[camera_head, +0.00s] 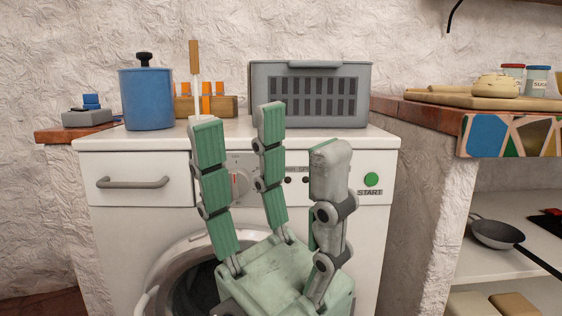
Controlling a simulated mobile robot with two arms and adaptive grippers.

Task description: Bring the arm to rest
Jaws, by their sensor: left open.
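My left gripper (262,145) stands upright in the lower middle of the head view, with its green-padded fingers spread apart. It is open and nothing is between its fingers. It is in front of the white washing machine (130,215) and hides part of its control panel and round door. My right gripper is not in view.
On the machine stand a blue pot (147,98) and a grey crate (310,95). Behind are a wooden block with orange handles (210,105) and a grey box (87,118). At right is a mosaic-edged counter (512,135) above a shelf with a pan (496,233).

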